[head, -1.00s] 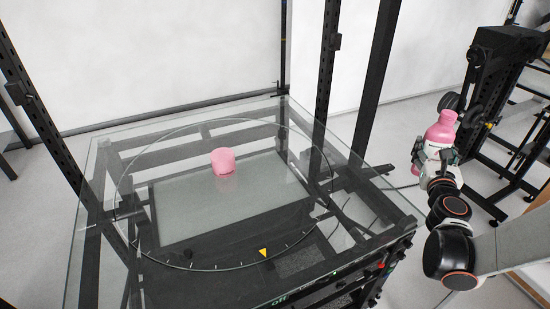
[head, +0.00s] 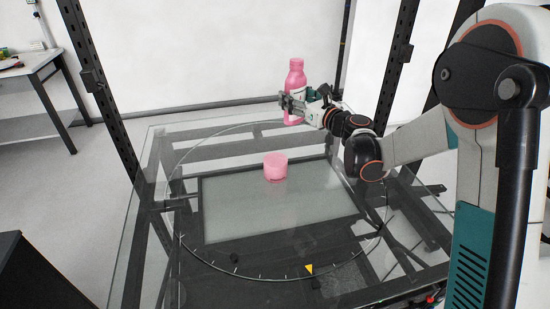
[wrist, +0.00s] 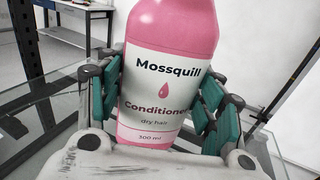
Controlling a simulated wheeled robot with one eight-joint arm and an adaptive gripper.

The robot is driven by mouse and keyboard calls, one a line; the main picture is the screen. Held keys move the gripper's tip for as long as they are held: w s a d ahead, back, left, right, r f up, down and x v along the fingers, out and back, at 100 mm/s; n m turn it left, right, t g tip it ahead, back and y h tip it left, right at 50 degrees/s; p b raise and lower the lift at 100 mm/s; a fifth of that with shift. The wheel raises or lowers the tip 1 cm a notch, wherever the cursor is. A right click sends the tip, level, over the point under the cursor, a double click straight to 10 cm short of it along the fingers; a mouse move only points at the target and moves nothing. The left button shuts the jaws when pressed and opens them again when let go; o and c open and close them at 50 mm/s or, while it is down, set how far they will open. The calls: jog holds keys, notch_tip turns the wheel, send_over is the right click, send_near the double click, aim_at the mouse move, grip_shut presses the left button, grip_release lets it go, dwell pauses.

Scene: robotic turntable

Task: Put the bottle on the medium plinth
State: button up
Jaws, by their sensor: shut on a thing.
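A pink bottle (head: 296,77) with a white label is upright in my gripper (head: 291,103), above the far part of the glass turntable. In the wrist view the bottle (wrist: 172,62) fills the middle, its label reading "Mossquill Conditioner", with the green-padded fingers of my gripper (wrist: 160,105) on both its sides. It leans slightly in that view. A short pink round plinth (head: 276,168) stands on the turntable, below and a little left of the bottle. The bottle is clear of the plinth. No other plinth shows.
The glass turntable (head: 190,262) sits in a black frame with uprights (head: 100,90) at its corners. The glass around the plinth is bare. A side table (head: 35,68) stands far left, and a dark box-like thing (head: 40,275) is at lower left.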

jog(key=a+r+n+g+y, duration=0.3)
jog(key=a+r+g+y, duration=0.1)
jog(key=a, duration=0.2)
jog(key=shift+n, duration=0.3)
notch_tip(320, 180, down, 20)
jog(key=b, duration=0.6)
jog(key=shift+s+a, duration=0.1)
jog(key=shift+r, duration=0.15)
jog(key=o, duration=1.3)
